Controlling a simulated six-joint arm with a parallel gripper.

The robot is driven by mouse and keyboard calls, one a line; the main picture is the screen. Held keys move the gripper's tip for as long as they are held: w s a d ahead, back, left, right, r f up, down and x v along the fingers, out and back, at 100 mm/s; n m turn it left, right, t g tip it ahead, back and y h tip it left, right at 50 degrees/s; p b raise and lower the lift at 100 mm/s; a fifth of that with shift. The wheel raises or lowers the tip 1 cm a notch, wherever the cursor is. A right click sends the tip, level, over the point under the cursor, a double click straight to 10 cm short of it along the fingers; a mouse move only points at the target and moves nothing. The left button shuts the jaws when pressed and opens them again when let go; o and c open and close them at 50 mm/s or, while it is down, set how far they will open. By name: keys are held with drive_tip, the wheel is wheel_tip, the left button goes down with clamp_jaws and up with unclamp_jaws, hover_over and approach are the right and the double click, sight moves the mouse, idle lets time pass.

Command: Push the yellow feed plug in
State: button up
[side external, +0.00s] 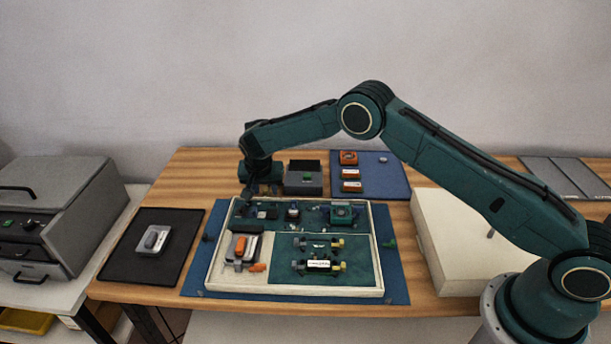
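My gripper (262,190) points down over the back left of the cream tray (228,288). Its fingers are dark and small against dark parts, so I cannot tell whether they are open or shut. A small yellowish connector (338,243) shows at the right of the cable parts on the tray's front right green panel (365,275). I cannot be sure it is the yellow feed plug, nor whether it is seated. A white-labelled block (319,265) lies just in front of it. An orange piece (257,268) lies in the tray's front left section, beside a grey-and-orange device (241,249).
A grey box (303,180) stands behind the tray near my gripper. A blue mat (380,180) with orange items lies at the back. A black mat (125,270) with a grey device is at left.

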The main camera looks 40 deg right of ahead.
clamp_jaws()
drive_tip(key=shift+s+a, duration=0.65)
unclamp_jaws()
